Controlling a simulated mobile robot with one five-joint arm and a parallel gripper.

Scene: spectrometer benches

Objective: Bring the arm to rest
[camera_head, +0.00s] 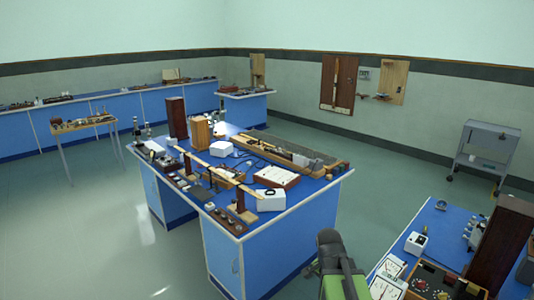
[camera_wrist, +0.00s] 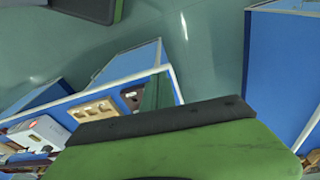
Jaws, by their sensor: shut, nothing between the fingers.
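My gripper (camera_wrist: 165,121) fills the lower middle of the wrist view as a green body with a dark grey front edge. It is shut, and nothing shows held in it. It is over the floor, with bench parts showing beyond it. In the head view my green and dark grey arm (camera_head: 338,268) rises from the bottom edge, between the central bench and the right bench. The fingertips cannot be made out separately in the head view.
The blue central bench (camera_head: 290,232) carries several instruments, including a white box (camera_head: 271,200). Another blue bench (camera_head: 455,222) with meters and a dark wooden box (camera_head: 500,243) stands at right. A grey trolley (camera_head: 488,146) stands by the wall. Green floor (camera_head: 400,165) is clear between.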

